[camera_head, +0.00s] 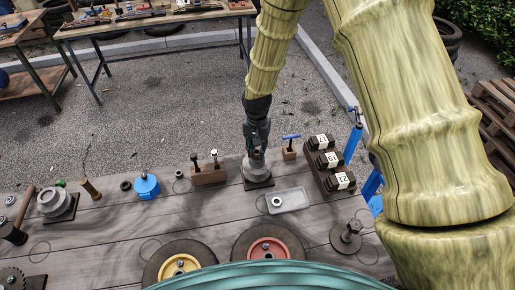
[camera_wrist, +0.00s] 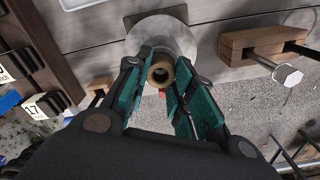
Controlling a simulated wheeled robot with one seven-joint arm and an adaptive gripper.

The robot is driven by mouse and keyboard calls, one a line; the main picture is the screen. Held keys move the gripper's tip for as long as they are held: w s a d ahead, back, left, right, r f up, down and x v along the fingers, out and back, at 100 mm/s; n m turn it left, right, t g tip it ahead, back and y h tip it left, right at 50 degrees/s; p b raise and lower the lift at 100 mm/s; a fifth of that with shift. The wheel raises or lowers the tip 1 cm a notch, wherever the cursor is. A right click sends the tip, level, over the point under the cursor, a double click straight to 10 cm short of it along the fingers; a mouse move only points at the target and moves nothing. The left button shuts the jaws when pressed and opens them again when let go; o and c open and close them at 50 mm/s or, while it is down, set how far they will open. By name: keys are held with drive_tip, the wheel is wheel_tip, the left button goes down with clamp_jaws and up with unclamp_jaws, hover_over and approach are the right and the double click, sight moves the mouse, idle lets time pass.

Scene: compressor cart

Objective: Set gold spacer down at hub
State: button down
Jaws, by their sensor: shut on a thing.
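The gold spacer (camera_wrist: 160,73), a short brass ring with a dark bore, sits between the green pads of my gripper (camera_wrist: 164,78) in the wrist view. My gripper (camera_head: 257,148) is shut on it and points down over the hub. The hub (camera_wrist: 165,35) is a round grey flange, directly beyond the spacer in the wrist view. In the head view the hub (camera_head: 256,171) stands on a dark square plate under my gripper. The spacer is hidden there by my fingers. I cannot tell whether it touches the hub.
A wooden block with upright bolts (camera_head: 209,175) stands left of the hub. A blue-handled tool in a block (camera_head: 290,150) and a rack with numbered dark blocks (camera_head: 330,165) are to the right.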

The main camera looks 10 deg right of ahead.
drive_tip(key=shift+f, duration=0.6)
drive_tip(key=c, duration=1.1)
unclamp_jaws()
drive_tip(key=shift+c, duration=0.2)
drive_tip(key=shift+o, duration=0.4)
drive_tip(key=o, duration=0.3)
drive_tip(key=shift+r, duration=0.15)
wheel_tip(320, 180, up, 7)
drive_tip(key=p, duration=0.4)
